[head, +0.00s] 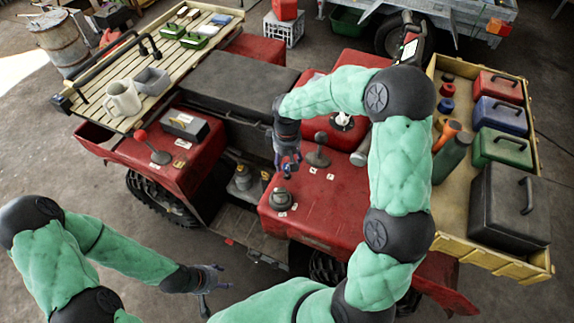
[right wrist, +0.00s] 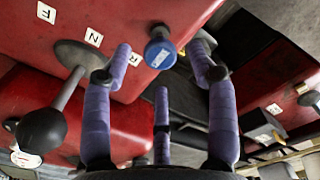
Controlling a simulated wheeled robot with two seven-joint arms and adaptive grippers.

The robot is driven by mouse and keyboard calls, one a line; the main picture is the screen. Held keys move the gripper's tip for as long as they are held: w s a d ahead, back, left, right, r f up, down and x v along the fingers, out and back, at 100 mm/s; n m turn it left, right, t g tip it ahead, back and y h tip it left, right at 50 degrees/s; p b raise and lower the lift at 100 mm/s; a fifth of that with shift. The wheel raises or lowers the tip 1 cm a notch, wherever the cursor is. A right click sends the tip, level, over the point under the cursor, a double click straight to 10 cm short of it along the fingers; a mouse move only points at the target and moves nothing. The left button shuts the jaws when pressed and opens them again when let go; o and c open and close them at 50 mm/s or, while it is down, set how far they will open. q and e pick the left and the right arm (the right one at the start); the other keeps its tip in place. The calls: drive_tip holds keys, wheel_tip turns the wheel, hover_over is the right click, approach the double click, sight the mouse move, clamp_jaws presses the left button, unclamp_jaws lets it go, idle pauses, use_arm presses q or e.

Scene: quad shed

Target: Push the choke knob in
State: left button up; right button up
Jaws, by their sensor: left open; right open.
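A small blue knob (right wrist: 160,52), which looks like the choke knob, stands out from the edge of the red quad body in the right wrist view. My right gripper (right wrist: 165,70) is open, with its fingers spread around the line to the knob and apart from it. In the head view my right gripper (head: 288,165) hangs over the quad's middle, beside the red front body (head: 330,195).
A lever with a dark ball (right wrist: 42,130) stands left of my right fingers, beside F and N labels; it also shows in the head view (head: 318,155). A yellow tray (head: 455,222) with toolboxes lies at right.

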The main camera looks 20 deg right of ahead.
sight(287, 166)
drive_tip(key=shift+f, duration=1.15)
clamp_jaws()
drive_tip(key=shift+f+b, duration=0.9)
drive_tip(key=shift+f, duration=0.5)
drive_tip(key=shift+r, duration=0.1)
unclamp_jaws()
